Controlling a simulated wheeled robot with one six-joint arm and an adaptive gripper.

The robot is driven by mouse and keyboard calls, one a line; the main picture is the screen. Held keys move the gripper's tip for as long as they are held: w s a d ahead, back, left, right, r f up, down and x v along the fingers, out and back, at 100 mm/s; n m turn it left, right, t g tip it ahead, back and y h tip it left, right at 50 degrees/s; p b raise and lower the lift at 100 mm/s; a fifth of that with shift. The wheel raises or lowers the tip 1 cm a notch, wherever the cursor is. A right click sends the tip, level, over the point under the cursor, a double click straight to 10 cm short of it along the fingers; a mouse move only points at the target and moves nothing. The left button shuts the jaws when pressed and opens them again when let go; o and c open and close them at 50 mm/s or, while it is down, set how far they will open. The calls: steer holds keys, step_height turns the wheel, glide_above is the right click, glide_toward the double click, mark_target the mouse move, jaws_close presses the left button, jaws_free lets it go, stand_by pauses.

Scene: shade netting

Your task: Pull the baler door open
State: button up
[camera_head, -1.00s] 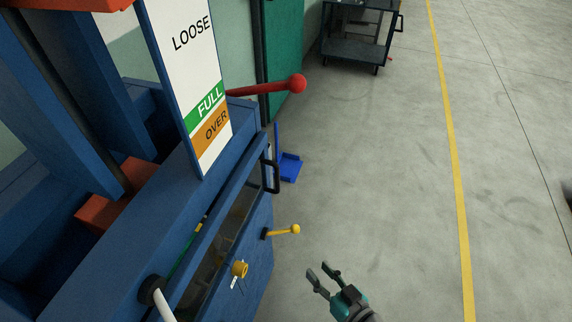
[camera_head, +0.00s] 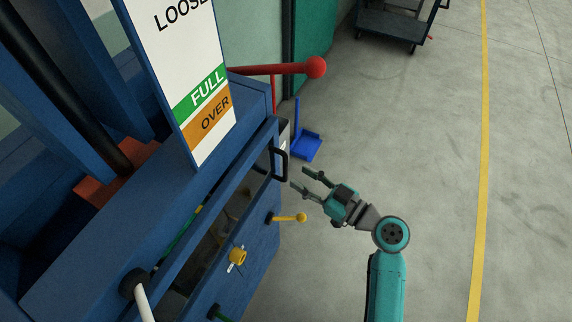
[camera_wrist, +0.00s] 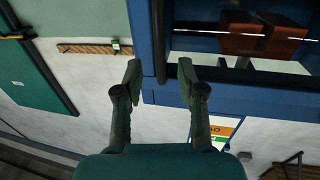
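The blue baler door (camera_head: 258,262), with a window in its upper part, looks closed against the blue baler. A black bar handle (camera_head: 284,165) stands out at the door's far upper corner. My gripper (camera_head: 301,177) is open and empty, just right of the handle and pointing at it. In the wrist view my gripper (camera_wrist: 160,76) has its two fingers apart, and the dark handle (camera_wrist: 159,42) lies ahead, in line with the gap between the tips. I see no contact.
A red-knobbed lever (camera_head: 300,69) juts out above. The floor to the right is clear.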

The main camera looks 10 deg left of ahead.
mark_target(285, 178)
steer(key=shift+x, duration=3.05)
jaws_close()
